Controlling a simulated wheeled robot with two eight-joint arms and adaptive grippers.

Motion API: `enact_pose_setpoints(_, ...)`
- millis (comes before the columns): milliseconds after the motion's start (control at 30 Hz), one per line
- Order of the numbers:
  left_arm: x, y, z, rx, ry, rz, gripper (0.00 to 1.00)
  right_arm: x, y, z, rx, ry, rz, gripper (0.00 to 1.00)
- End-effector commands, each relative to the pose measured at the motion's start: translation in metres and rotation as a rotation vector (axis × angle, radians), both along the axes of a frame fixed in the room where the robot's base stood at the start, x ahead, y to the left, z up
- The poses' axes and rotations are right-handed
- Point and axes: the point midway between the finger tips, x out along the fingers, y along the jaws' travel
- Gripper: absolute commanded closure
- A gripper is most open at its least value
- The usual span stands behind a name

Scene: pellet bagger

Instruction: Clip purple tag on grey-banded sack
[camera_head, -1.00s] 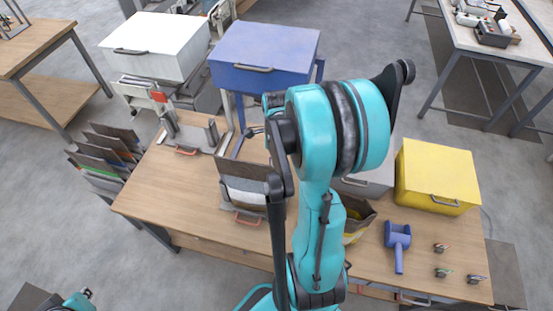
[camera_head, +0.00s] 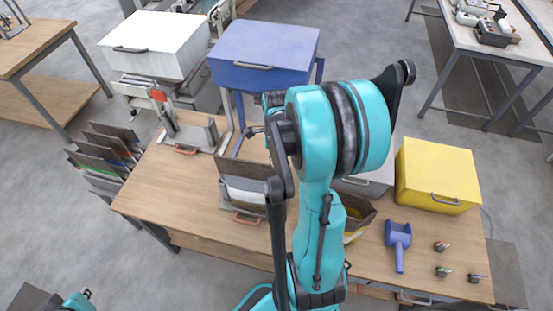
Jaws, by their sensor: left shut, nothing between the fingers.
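Three small clip tags lie at the right end of the wooden table: one with reddish and green parts (camera_head: 440,247), a green one (camera_head: 443,272) and a purplish one (camera_head: 477,278). A brown sack with a pale grey-white band (camera_head: 243,188) stands near the table's middle, partly hidden by my arm. My left gripper (camera_head: 86,294) shows small at the bottom left edge, shut and empty, far from the tags and the sack. My large teal arm crosses the middle of the view. My right gripper cannot be made out.
A blue scoop (camera_head: 398,240) lies left of the tags. A yellow bin (camera_head: 437,177) stands behind them. An open brown and yellow sack (camera_head: 357,212) is partly behind my arm. Blue (camera_head: 264,55) and white (camera_head: 155,47) bins stand behind the table. Its left front (camera_head: 165,195) is clear.

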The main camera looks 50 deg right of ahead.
Motion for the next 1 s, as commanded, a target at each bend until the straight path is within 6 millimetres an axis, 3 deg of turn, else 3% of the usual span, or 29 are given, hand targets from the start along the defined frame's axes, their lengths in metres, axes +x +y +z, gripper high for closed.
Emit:
enact_pose_setpoints(200, 0.0000, 0.0000, -0.0010, 0.000, 0.000, 0.000, 1.00, -0.0005, 0.0010, -0.0021, 0.001, 0.000, 0.000, 1.00)
enact_pose_setpoints(300, 0.0000, 0.0000, -0.0010, 0.000, 0.000, 0.000, 1.00, -0.0005, 0.0010, -0.0021, 0.001, 0.000, 0.000, 0.75)
enact_pose_setpoints(333, 0.0000, 0.0000, -0.0010, 0.000, 0.000, 0.000, 1.00, -0.0005, 0.0010, -0.0021, 0.001, 0.000, 0.000, 0.71)
enact_pose_setpoints(1000, 0.0000, 0.0000, -0.0004, 0.000, 0.000, 0.000, 1.00, -0.0001, 0.0002, 0.0026, 0.000, 0.000, 0.000, 0.71)
